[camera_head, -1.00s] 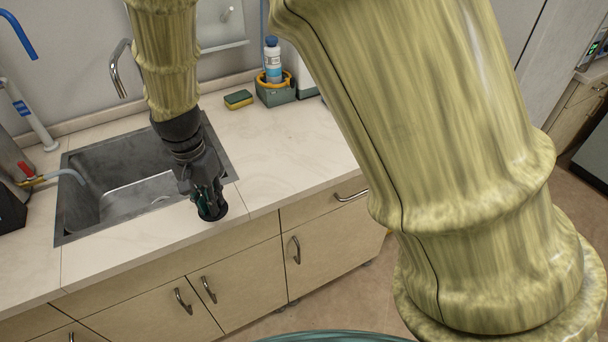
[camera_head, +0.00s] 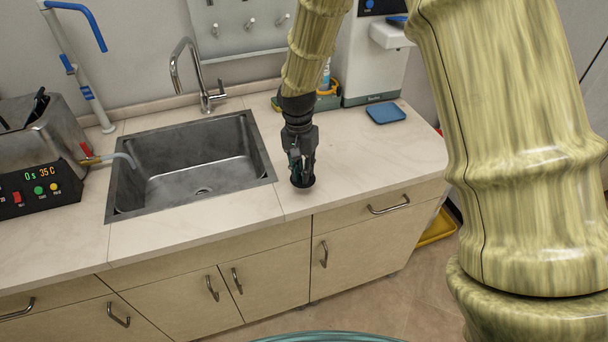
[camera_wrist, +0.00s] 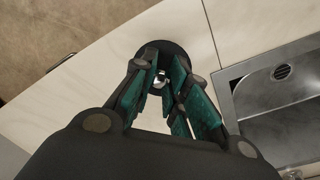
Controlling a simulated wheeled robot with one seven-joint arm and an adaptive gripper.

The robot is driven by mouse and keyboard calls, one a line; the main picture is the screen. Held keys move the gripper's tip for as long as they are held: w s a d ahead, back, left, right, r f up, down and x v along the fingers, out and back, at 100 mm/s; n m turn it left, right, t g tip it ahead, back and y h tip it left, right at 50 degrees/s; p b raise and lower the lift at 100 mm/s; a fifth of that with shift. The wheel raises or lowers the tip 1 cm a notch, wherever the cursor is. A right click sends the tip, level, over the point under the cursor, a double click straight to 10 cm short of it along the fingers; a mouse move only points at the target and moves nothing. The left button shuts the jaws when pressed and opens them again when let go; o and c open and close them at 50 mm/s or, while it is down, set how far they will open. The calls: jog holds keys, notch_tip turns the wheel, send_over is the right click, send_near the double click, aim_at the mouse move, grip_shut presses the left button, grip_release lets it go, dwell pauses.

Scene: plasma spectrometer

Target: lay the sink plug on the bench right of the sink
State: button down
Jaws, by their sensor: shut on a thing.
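The sink plug (camera_head: 302,182) is a black disc at the tips of my gripper (camera_head: 302,170). In the wrist view the plug (camera_wrist: 181,46) lies flat beyond the fingers, and its small shiny knob (camera_wrist: 159,80) shows between the fingertips. My gripper (camera_wrist: 162,82) is shut on the plug and points down. The plug is over the pale bench (camera_head: 350,165) just right of the sink (camera_head: 265,160), near the front edge. I cannot tell whether it touches the bench. The sink is empty, with its drain hole (camera_wrist: 282,72) open.
A tap (camera_head: 207,95) stands behind the sink. A heated bath with a lit panel (camera_head: 40,180) is left of it, its hose reaching over the sink. A blue tray (camera_head: 385,112) lies at the back right. The bench around and right of the plug is clear.

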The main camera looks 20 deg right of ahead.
jog(key=shift+w+d+f, duration=0.1)
jog(key=shift+d, duration=0.1)
jog(key=shift+f+p, duration=0.75)
jog(key=shift+f, duration=0.9)
jog(key=shift+f, duration=0.1)
jog(key=c, duration=1.4)
grip_release()
jog(key=shift+w+a+r+b, duration=0.1)
jog(key=shift+r+b, duration=0.45)
jog(key=shift+r, duration=1.5)
jog(key=shift+w+a+r+b, duration=0.15)
jog(key=shift+r+b, duration=0.4)
jog(key=shift+r, duration=1.45)
jog(key=shift+w+r+b, duration=0.1)
jog(key=shift+r+b, duration=0.45)
jog(key=shift+r, duration=1.5)
